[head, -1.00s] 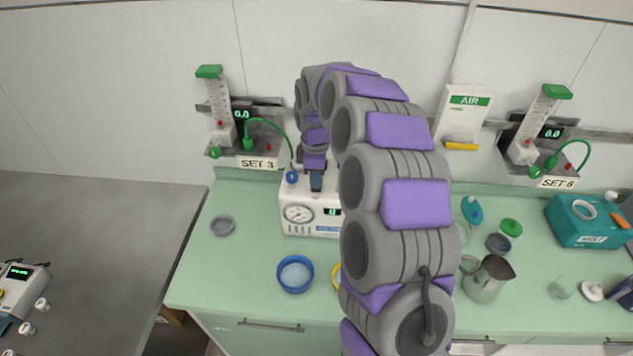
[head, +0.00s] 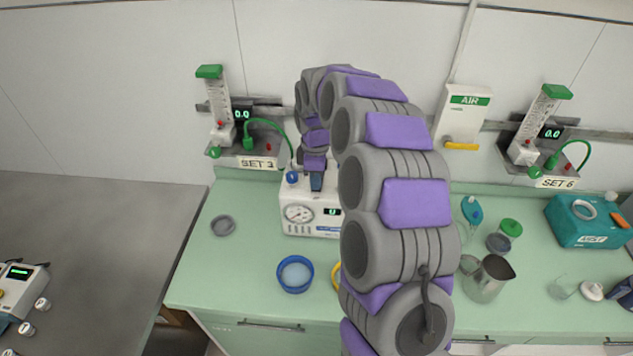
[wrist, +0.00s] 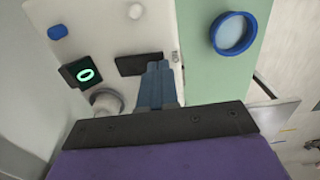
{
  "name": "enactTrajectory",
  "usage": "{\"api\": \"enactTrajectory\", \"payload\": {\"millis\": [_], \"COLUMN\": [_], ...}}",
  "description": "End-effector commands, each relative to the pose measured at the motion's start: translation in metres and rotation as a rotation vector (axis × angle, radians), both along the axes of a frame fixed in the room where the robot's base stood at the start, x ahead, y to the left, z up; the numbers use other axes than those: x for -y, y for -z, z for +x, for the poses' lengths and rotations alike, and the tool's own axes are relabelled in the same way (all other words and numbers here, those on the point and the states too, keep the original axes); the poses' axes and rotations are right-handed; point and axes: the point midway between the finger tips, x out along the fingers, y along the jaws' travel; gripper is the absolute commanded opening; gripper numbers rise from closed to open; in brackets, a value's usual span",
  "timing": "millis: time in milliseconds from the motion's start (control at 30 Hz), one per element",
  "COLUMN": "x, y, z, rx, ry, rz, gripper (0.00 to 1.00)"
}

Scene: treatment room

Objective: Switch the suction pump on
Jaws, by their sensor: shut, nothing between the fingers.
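The suction pump (head: 298,228) is a white box with a round gauge and a small green-lit display, standing on the green counter against the wall. My arm hides its right part in the head view. My gripper (head: 316,187) is at the pump's upper part in that view. In the wrist view the gripper (wrist: 158,66) is shut and empty, its blue-grey fingertips over or against a dark rectangular plate (wrist: 132,65) on the pump's white face (wrist: 105,45). Contact cannot be told. The lit display (wrist: 85,73) reads 0, with a pale round knob (wrist: 106,102) beside it.
A blue-rimmed dish (head: 295,274) stands on the counter (head: 235,275) in front of the pump. A grey lid (head: 222,226) lies to its left. A green tube hangs from the SET 3 flowmeter (head: 220,110) above. A metal jug (head: 488,279) stands right of my arm.

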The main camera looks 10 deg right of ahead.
Motion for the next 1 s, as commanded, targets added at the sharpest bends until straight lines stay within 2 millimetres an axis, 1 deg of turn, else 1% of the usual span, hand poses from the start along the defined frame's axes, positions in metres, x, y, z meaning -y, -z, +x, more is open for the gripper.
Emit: {"api": "enactTrajectory", "payload": {"millis": [733, 867, 1000], "x": [0.0001, 0.0001, 0.0001], "y": [0.0103, 0.0084, 0.0012], "z": [0.0005, 0.0005, 0.0003], "rx": [0.001, 0.001, 0.001], "ry": [0.000, 0.000, 0.000], "rz": [0.000, 0.000, 0.000], "gripper": [0.00, 0.00, 0.00]}}
